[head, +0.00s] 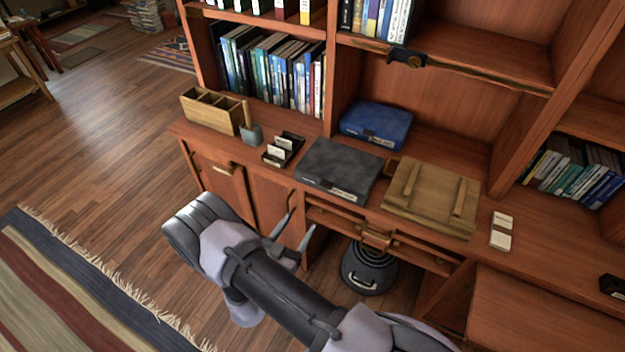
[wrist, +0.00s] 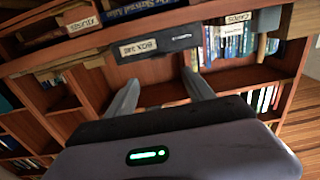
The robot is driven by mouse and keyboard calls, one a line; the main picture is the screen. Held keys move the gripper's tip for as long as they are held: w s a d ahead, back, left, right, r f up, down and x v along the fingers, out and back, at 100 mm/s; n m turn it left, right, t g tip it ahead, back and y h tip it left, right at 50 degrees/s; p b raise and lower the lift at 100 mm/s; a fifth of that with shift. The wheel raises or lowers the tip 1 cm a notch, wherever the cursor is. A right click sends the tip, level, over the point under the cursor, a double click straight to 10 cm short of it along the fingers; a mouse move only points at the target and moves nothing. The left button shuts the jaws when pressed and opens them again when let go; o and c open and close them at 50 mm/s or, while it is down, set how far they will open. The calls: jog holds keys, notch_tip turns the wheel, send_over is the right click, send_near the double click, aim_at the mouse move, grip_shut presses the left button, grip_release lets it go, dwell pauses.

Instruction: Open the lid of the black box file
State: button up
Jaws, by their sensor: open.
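The black box file (head: 338,165) lies shut on the wooden counter, with a pale label on its front edge. In the wrist view its front (wrist: 180,38) shows the label "BOX" and a number, above and beyond my fingers. My gripper (head: 297,230) is open and empty. It is in front of the counter edge, below and apart from the box file. Both fingers also show in the wrist view (wrist: 160,78), pointing at the box's front side.
A blue box (head: 376,124) lies behind the box file. A wooden board-like box (head: 432,197) is right of it, and a small card tray (head: 283,150) is left. A wooden divided holder (head: 212,110) stands further left. Shelves rise behind. A dark round object (head: 368,268) is under the counter.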

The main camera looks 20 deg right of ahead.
jog(key=b+x, duration=0.2)
jog(key=x, duration=1.4)
jog(key=shift+s+d, duration=0.1)
grip_shut()
